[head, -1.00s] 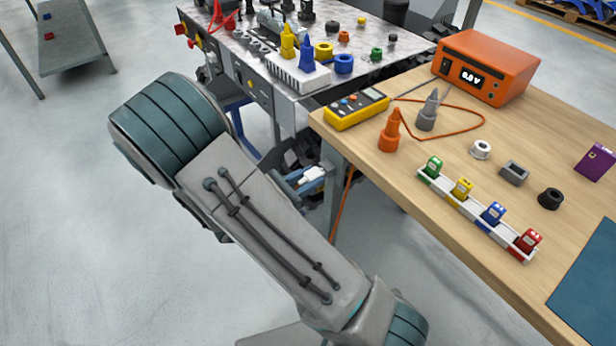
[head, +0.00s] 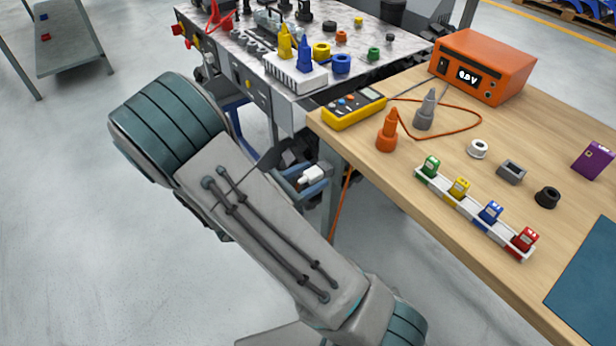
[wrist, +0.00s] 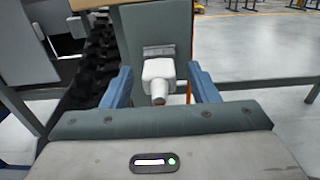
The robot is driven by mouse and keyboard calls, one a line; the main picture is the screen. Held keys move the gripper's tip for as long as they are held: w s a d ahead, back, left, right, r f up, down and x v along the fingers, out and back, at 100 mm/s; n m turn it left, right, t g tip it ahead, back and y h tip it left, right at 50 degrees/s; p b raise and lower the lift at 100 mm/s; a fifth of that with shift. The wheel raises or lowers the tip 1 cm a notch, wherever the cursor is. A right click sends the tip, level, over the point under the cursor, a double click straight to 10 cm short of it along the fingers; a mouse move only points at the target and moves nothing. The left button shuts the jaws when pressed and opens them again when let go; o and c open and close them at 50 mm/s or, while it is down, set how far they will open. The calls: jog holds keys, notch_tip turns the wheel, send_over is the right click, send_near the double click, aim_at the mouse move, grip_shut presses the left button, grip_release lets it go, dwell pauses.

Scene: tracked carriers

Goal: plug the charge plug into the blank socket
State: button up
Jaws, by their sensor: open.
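A white plug-like body with a tapered brown-grey tip (wrist: 158,78), seemingly the charge plug, sits at a grey bracket on a grey-green upright panel in the wrist view. It also shows in the head view (head: 312,174), beside the wooden table's near left corner. My gripper (wrist: 160,70) is open, with one blue finger on each side of the white body and a visible gap to both. In the head view my gripper (head: 308,182) is partly hidden behind my own arm. I cannot identify a blank socket in either view.
The wooden table (head: 450,140) holds an orange meter box (head: 485,68), a yellow tester (head: 354,109), orange and grey probes and a white rack (head: 475,215) of coloured blocks. A tracked carrier (head: 225,45) with a cluttered top stands behind.

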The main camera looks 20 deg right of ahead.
jog(key=p+v, duration=0.2)
jog(key=v, duration=1.2)
jog(key=s+d+r+m+g+y+p, duration=0.35)
jog(key=d+r+m+p, duration=0.2)
jog(key=r, duration=0.25)
jog(key=s+d+r+m+g+y+p, duration=0.3)
jog(key=d+r+m+g+y+p, duration=0.15)
jog(key=r+m, duration=0.2)
jog(key=s+r+m+t+y+p, duration=0.1)
jog(key=r+m+y+p, duration=0.3)
jog(key=r, duration=0.5)
jog(key=s+d+r+m+t+y+p, duration=0.1)
jog(key=r+m+t+y+p, duration=0.3)
jog(key=r, duration=0.4)
jog(key=shift+s+r+m+y+p, duration=0.35)
jog(key=shift+s+m+y, duration=0.25)
jog(key=shift+s+m, duration=0.3)
